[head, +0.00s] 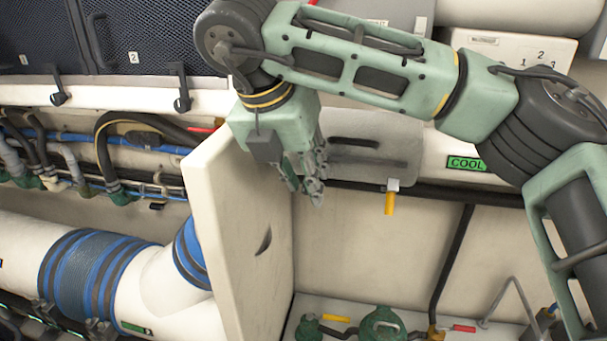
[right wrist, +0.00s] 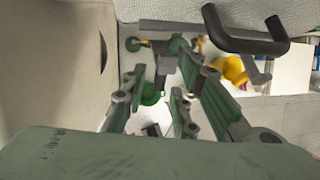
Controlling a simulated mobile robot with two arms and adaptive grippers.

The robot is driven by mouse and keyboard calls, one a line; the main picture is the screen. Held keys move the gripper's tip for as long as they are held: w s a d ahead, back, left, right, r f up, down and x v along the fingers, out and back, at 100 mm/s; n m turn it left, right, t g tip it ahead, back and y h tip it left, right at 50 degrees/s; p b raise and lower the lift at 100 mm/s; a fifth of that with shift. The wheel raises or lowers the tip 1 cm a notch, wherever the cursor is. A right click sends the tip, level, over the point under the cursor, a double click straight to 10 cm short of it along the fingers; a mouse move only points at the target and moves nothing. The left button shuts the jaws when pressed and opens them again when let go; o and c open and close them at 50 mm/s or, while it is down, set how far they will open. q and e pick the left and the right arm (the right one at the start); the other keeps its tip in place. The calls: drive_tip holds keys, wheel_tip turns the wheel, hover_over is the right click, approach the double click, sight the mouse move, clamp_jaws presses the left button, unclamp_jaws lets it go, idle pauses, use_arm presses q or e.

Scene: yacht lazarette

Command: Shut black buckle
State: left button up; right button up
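Two black latch-like pieces hang under the mesh-fronted lockers in the head view: one at left (head: 58,90) and one farther right (head: 182,95). I cannot tell which is the black buckle or whether either is fastened. My right gripper (head: 312,188) points down, beside the right face of a cream upright panel (head: 235,220), to the right of both latches. Its fingers look apart and empty. In the right wrist view, the fingers (right wrist: 157,100) show a gap with only background between them. My left gripper is out of view.
A grey lid (head: 375,165) with a black bar handle (head: 355,143) lies behind my right gripper; a black handle (right wrist: 245,35) is close in the right wrist view. Green valves (head: 383,325) stand below. Pipes and hoses (head: 90,270) crowd the left.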

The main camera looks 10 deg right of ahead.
drive_tip(key=shift+d, duration=0.15)
clamp_jaws()
drive_tip(key=shift+w+r+g+p, duration=0.1)
drive_tip(key=shift+r+g+p, duration=0.3)
drive_tip(key=shift+p, duration=0.15)
drive_tip(key=shift+w+g, duration=0.15)
drive_tip(key=shift+g, duration=0.15)
unclamp_jaws()
drive_tip(key=shift+o, duration=0.9)
drive_tip(key=shift+a+f, duration=0.1)
drive_tip(key=shift+a, duration=0.1)
